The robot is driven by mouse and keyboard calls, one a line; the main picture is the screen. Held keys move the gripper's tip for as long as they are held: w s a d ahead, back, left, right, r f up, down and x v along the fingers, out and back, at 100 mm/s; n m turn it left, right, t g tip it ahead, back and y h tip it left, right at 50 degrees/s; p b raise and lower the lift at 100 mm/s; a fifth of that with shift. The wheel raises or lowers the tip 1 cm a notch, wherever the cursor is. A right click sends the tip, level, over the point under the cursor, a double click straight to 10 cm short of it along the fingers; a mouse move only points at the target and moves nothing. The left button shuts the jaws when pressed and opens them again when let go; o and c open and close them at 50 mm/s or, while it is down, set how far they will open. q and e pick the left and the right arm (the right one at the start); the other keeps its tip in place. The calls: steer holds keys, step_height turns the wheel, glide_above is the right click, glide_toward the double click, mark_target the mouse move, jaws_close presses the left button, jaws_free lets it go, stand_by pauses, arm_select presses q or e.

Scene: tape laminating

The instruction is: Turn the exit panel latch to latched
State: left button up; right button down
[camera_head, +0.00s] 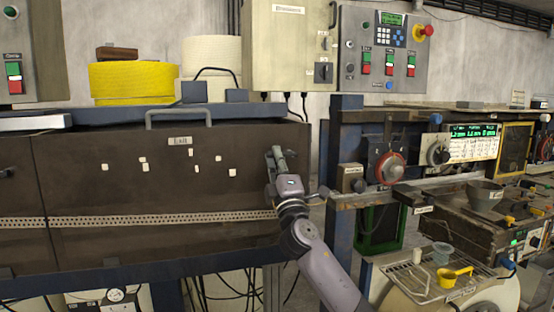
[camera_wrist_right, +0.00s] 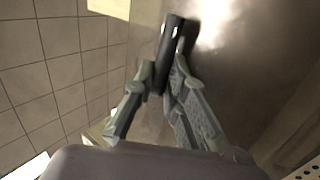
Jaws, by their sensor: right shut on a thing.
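The exit panel (camera_head: 120,190) is the wide dark brown panel at the left of the head view, with a grey bar handle (camera_head: 178,114) at its top edge. My right gripper (camera_head: 280,160) is at the panel's right end. In the right wrist view, my right gripper (camera_wrist_right: 164,78) is shut on a short black cylindrical knob, which looks like the latch (camera_wrist_right: 172,38), in front of a dull brown surface. The latch is hidden behind the gripper in the head view, and I cannot tell its turn position. My left gripper is not in view.
A perforated strip (camera_head: 150,219) runs along the panel. Right of my arm stand a machine with a red dial (camera_head: 389,168) and a wire rack (camera_head: 425,280) with a yellow scoop (camera_head: 453,273). A control box (camera_head: 383,50) hangs above. Cables dangle below the panel.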

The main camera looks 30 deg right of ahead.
steer(key=shift+f+n+y, duration=0.25)
steer(key=shift+n+y, duration=0.35)
steer(key=shift+n, duration=0.2)
steer(key=c, duration=1.9)
jaws_free()
steer(key=v, duration=1.2)
steer(key=shift+w+f, duration=0.15)
